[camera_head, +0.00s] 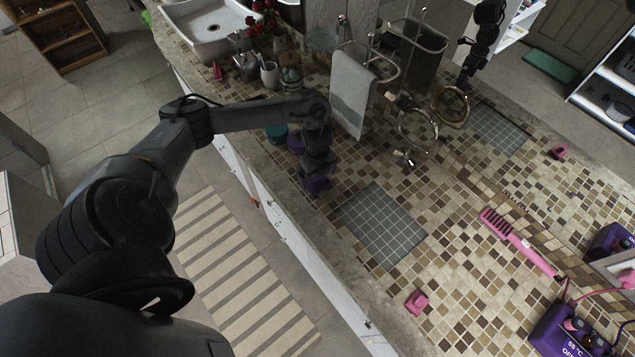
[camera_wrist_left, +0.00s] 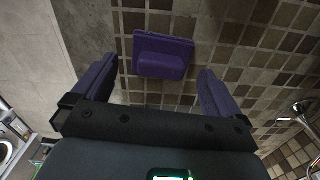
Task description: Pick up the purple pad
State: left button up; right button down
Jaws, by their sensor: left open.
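The purple pad (camera_wrist_left: 162,57) lies on the mosaic tile counter in the left wrist view. It is a small block with a flat flange along its upper side. My left gripper (camera_head: 316,180) points down over the counter near its front edge in the head view. Its two purple fingers are spread apart, and the pad shows ahead of the gap between them, apart from both fingers. My right gripper is not in view.
A grey gridded mat (camera_head: 382,226) lies right of the gripper. A towel stand (camera_head: 352,95) and a round mirror stand (camera_head: 418,132) are behind it. A pink block (camera_head: 417,302), a pink comb (camera_head: 518,243) and a purple device (camera_head: 570,333) are farther right. A wall mirror reflects the scene.

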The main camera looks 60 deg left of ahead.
aim_at(317, 178)
pick_arm(q)
jog(key=shift+f, duration=1.6)
jog(key=c, duration=1)
jog(key=shift+r, duration=0.15)
jog(key=shift+r, duration=0.4)
jog(key=r, duration=0.3)
jog(key=shift+w+d+r, duration=0.2)
jog(key=shift+d+r, duration=0.05)
jog(key=shift+r, duration=0.1)
jog(key=w+d+r+p, duration=0.3)
jog(key=d+r+p, duration=0.2)
jog(key=d, duration=0.5)
jog(key=shift+w+d+r, duration=0.15)
jog(key=shift+d+r, duration=0.15)
jog(key=shift+r, duration=0.35)
